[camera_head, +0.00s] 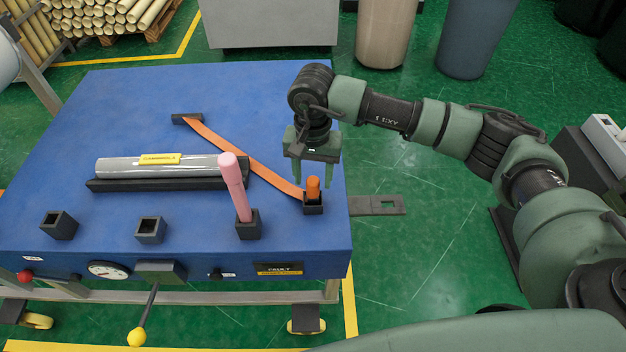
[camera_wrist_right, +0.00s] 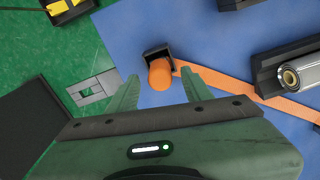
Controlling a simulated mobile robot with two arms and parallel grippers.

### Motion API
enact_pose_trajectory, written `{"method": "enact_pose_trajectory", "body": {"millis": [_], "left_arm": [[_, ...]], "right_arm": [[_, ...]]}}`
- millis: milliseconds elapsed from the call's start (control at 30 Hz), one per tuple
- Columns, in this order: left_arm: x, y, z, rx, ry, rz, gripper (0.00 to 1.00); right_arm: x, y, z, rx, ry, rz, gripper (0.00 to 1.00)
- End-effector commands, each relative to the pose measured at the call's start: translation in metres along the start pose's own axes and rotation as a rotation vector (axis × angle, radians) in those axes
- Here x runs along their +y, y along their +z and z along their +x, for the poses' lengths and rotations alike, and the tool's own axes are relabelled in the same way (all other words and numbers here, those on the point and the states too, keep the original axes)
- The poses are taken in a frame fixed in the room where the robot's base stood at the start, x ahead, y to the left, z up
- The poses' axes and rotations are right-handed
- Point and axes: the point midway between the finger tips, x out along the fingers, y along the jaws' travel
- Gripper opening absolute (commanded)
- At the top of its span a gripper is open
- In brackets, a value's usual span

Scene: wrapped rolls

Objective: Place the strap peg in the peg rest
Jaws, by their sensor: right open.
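The orange strap peg (camera_head: 313,187) stands in a small black square holder (camera_head: 313,207) near the right edge of the blue table. An orange strap (camera_head: 245,157) runs from it to a black anchor block (camera_head: 187,118) at the back. My right gripper (camera_head: 312,180) is open just above and around the peg's top in the head view, with nothing held. In the right wrist view the peg (camera_wrist_right: 160,74) shows between and just beyond the open fingertips, in its holder (camera_wrist_right: 157,53). Which holder is the peg rest is not marked. My left gripper is not in view.
A pink peg (camera_head: 235,187) stands tilted in a holder (camera_head: 248,225). Two empty black square holders (camera_head: 59,225) (camera_head: 151,229) sit along the table front. A wrapped roll (camera_head: 165,166) lies in a black cradle (camera_head: 110,185). The blue table (camera_head: 120,95) is clear at back left.

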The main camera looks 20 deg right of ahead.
Motion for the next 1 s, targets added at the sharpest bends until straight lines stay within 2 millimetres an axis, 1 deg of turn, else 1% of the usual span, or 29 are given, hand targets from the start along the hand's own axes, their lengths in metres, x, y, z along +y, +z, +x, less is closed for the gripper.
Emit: {"method": "enact_pose_trajectory", "body": {"millis": [100,300,400,500,667,1000], "left_arm": [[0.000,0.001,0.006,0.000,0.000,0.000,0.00],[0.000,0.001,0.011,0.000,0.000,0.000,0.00],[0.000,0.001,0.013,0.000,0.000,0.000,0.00],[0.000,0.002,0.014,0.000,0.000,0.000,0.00],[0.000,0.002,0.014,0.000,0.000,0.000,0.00],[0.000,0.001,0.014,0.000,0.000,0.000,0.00]], "right_arm": [[-0.001,-0.002,-0.026,0.007,-0.004,0.000,0.50],[-0.001,-0.001,-0.068,0.005,-0.002,0.000,0.50],[0.000,-0.001,-0.084,0.004,-0.001,0.000,0.50],[0.000,-0.001,-0.095,0.003,-0.001,0.001,0.50],[0.000,0.000,-0.101,0.001,0.000,0.000,0.50],[0.000,0.000,-0.101,0.000,0.000,0.000,0.50]]}}
